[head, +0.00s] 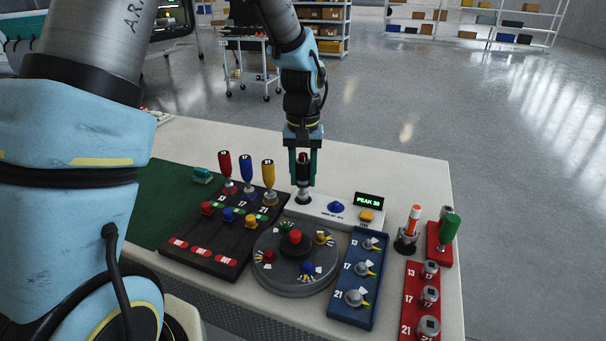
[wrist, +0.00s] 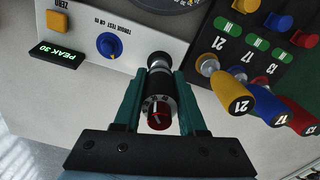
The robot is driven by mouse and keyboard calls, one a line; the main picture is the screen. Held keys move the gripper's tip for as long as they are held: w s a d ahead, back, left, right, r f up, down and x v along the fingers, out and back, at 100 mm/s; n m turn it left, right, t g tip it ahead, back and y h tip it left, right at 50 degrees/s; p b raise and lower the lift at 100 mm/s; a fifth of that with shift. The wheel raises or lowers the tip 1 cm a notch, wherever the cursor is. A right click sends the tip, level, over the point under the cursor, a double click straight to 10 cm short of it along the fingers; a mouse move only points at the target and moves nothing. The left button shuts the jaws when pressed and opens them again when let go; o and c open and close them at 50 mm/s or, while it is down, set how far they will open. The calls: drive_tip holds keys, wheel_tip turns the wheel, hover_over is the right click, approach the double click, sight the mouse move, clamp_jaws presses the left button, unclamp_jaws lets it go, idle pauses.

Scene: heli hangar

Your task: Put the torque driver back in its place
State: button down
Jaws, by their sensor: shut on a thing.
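My gripper (head: 303,178) is shut on a dark driver, which I take to be the torque driver (head: 303,161). The driver stands upright over the left end of the white torque tester (head: 322,211). In the wrist view the driver (wrist: 158,112) has a red end cap and a marked grey band, with one green finger on each side. Its lower end meets the tester's round dark socket; I cannot tell how far it sits in it. The tester display (head: 368,200) reads PEAK 30. Red (head: 225,165), blue (head: 246,168) and yellow (head: 268,173) drivers stand in the black rack (head: 205,262).
A round grey turntable (head: 292,287), a blue socket tray (head: 346,312) and a red socket tray (head: 410,309) lie toward the front. The table behind the tester is clear.

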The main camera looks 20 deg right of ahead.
sight(303, 155)
drive_tip(key=shift+f, duration=0.15)
drive_tip(key=shift+c, duration=2)
unclamp_jaws()
drive_tip(key=shift+r+p, duration=3.05)
drive_tip(key=shift+r, duration=0.75)
drive_tip(key=shift+f, duration=0.1)
